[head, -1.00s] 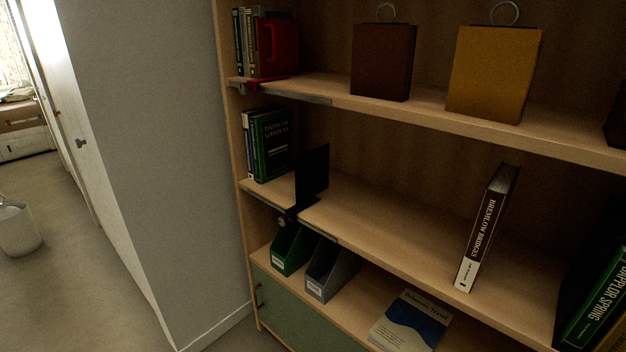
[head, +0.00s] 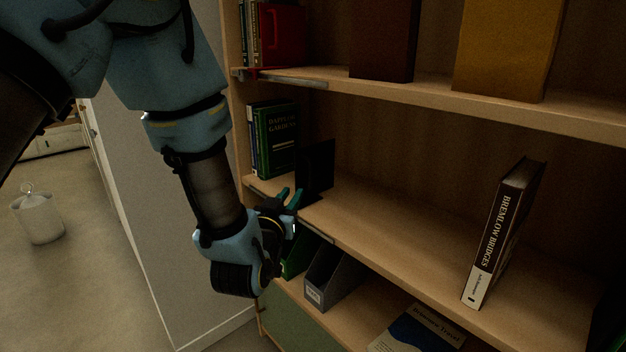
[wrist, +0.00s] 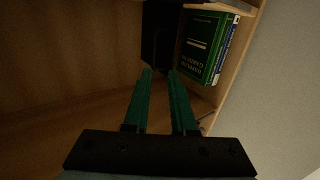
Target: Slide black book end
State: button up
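The black book end (head: 317,168) stands upright on the middle shelf, just right of a few upright books (head: 273,142) at the left end. It also shows as a dark plate in the wrist view (wrist: 158,40), beyond my fingers. My gripper (head: 292,198) is at the front edge of the middle shelf, in front of the book end's lower part. In the wrist view its two green fingers (wrist: 159,76) are apart with a gap between them. I see nothing held. The book end's front lower part is hidden behind my gripper in the head view.
A leaning book (head: 503,235) stands on the middle shelf to the right, with bare shelf (head: 400,225) between. Grey and green file holders (head: 330,277) are below.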

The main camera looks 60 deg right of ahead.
aim_at(310, 173)
jog(key=p+x, duration=0.1)
jog(key=x, duration=0.6)
jog(key=s+p+x, duration=0.1)
jog(key=x, duration=0.2)
jog(key=shift+d+r+p, duration=0.15)
jog(key=shift+d+p, duration=0.2)
jog(key=shift+d, duration=0.2)
jog(key=shift+w, duration=0.1)
grip_shut()
dwell(0.8)
